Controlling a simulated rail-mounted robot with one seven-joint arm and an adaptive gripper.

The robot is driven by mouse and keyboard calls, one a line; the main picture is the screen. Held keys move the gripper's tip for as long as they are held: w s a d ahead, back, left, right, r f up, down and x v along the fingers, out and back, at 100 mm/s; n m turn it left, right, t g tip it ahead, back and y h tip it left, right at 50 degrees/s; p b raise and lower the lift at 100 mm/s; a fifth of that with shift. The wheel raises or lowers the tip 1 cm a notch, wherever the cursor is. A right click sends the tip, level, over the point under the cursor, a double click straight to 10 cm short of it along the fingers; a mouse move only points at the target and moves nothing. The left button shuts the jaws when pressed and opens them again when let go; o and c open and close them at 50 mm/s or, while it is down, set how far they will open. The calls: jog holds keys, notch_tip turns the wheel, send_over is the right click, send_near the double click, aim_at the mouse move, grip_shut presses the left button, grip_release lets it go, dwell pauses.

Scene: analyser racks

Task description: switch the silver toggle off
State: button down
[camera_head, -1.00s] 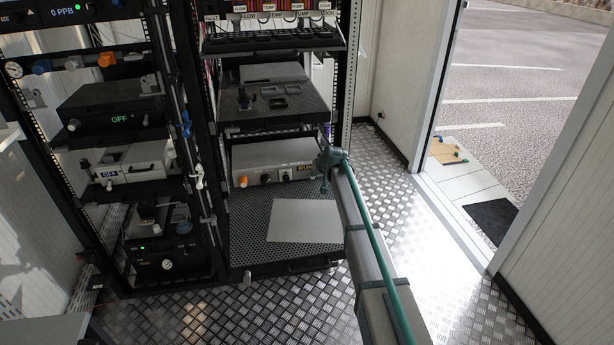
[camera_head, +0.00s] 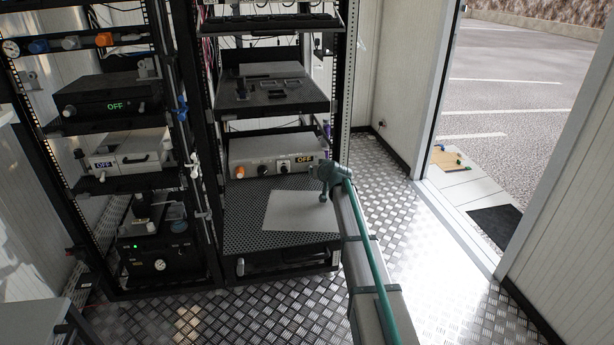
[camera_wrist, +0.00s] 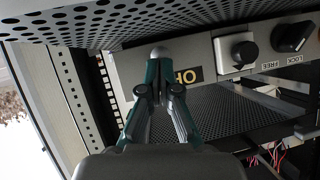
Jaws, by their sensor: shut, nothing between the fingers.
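In the wrist view the label (camera_wrist: 186,76) shows upside down beside the gripper. A rounded silver piece (camera_wrist: 157,52), which looks like the silver toggle, shows just beyond the fingertips. I cannot tell whether they touch. The toggle cannot be made out in the head view. My gripper (camera_head: 323,198) is shut and empty, in front of the box's right end and a little below its front panel.
A perforated shelf (camera_head: 240,238) with a white sheet (camera_head: 292,212) lies below the box. Knobs (camera_wrist: 236,52) stand beside the label. The floor right of the rack is clear.

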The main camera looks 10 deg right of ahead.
dwell(0.5)
jog(key=shift+r, duration=0.75)
jog(key=shift+s+r+p, duration=0.1)
jog(key=shift+p, duration=0.2)
jog(key=shift+s+d+r, duration=0.1)
jog(key=shift+s+r, duration=0.05)
jog(key=shift+r, duration=0.05)
jog(key=s+f+v, duration=0.1)
jog(key=v, duration=1.1)
jog(key=shift+d+f, duration=0.15)
jog(key=shift+f, duration=0.15)
jog(key=shift+s, duration=0.15)
